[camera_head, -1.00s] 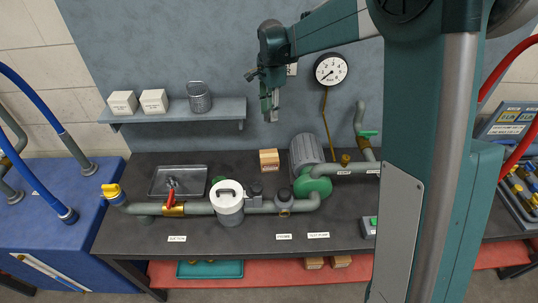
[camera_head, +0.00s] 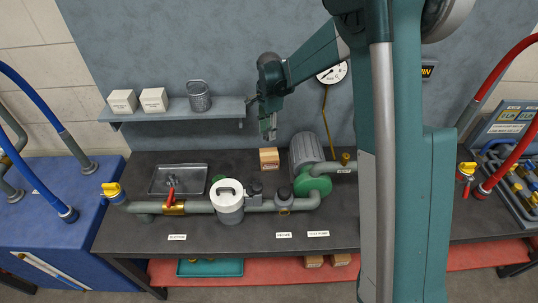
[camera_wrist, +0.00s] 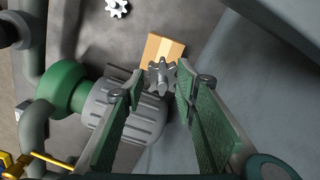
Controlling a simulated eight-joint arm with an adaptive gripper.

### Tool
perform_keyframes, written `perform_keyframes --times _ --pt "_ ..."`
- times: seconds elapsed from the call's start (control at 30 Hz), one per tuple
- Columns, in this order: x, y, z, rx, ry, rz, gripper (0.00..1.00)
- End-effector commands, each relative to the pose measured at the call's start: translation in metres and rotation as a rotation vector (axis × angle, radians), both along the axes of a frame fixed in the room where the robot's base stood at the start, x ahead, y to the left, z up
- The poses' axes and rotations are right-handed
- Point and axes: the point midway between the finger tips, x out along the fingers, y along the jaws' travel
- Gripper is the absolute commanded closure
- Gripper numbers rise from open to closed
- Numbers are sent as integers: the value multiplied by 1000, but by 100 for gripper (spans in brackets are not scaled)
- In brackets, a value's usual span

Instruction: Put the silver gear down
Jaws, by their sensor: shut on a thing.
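The silver gear (camera_wrist: 160,76), small and toothed, sits between the tips of my gripper (camera_wrist: 161,82), which is shut on it. In the head view my gripper (camera_head: 268,131) points down in front of the wall, above the back of the dark bench. The gear is too small to make out there. In the wrist view a wooden block (camera_wrist: 166,47) shows behind the held gear; it is also in the head view (camera_head: 269,158). A second pale gear (camera_wrist: 116,8) lies at the top edge of the wrist view, apart from my gripper.
The ribbed grey motor (camera_head: 306,149) with its green pump (camera_head: 312,186) stands right of the block. A metal tray (camera_head: 179,180) lies at left.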

Motion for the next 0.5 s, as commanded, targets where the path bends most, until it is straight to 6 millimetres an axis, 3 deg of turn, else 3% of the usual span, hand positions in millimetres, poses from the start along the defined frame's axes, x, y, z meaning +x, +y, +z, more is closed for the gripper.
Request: perform_keyframes --times 0.27,0.5 --pt "0 0 -9 0 0 0 87" --pt "0 0 -40 0 0 0 87"
